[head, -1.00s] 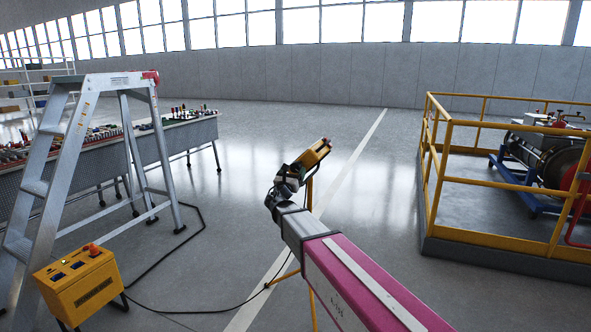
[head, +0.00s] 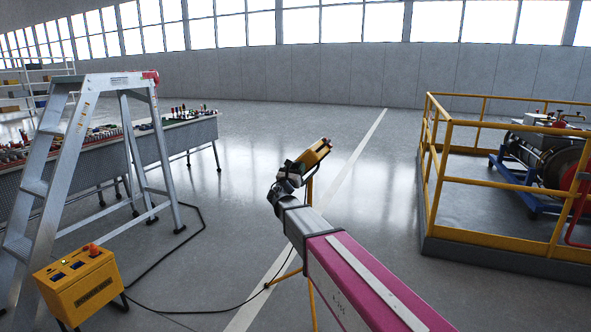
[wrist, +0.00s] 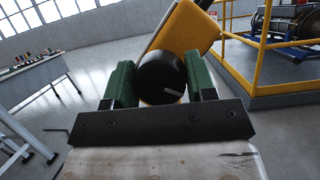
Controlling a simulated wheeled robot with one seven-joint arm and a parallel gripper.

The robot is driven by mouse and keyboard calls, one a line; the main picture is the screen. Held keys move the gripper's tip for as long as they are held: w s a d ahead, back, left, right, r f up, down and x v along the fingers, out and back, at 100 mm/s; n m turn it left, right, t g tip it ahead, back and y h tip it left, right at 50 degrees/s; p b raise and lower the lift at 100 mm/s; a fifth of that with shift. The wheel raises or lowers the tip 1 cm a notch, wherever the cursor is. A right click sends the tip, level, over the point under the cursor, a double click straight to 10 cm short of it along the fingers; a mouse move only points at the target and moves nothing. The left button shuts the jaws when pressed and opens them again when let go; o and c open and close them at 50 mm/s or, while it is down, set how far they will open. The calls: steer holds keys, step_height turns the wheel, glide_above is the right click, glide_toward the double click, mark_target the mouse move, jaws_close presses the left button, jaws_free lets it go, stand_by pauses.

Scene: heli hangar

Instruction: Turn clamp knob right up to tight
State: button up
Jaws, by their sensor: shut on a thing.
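The clamp knob (wrist: 161,76) is a round black knob with a pale line mark on its face, in the middle of the wrist view. It sits on a yellow body (wrist: 187,32), which also shows in the head view (head: 317,152) on a yellow stand. My gripper (wrist: 162,82) has green fingers, one on each side of the knob, and is shut on it. The pale line points to the right and slightly down in the wrist view. In the head view my gripper (head: 289,172) is at the yellow body, and the knob itself is hidden.
A stepladder (head: 55,150) and a yellow control box (head: 82,285) stand at the left, with a cable on the floor. A long table (head: 180,135) with small parts is behind. A yellow railing (head: 490,185) encloses an engine at the right.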

steer(key=shift+m+h, duration=0.3)
steer(key=shift+m, duration=0.2)
steer(key=m+g+h, duration=0.1)
steer(key=m, duration=0.3)
steer(key=m+g+h, duration=0.2)
steer(key=m, duration=0.2)
steer(key=m+g, duration=0.1)
steer(key=m, duration=0.2)
steer(key=m+g+h, duration=0.1)
steer(key=m, duration=0.3)
steer(key=shift+g+h, duration=0.3)
steer(key=shift+g, duration=0.1)
steer(key=m+g, duration=0.1)
steer(key=m, duration=0.2)
steer(key=m+g+y, duration=0.1)
steer(key=m, duration=0.2)
steer(key=shift+m, duration=0.3)
steer(key=m+g+y, duration=0.1)
steer(key=m, duration=0.3)
steer(key=shift+m+y, duration=0.3)
steer(key=shift+y, duration=0.1)
steer(key=o, duration=0.9)
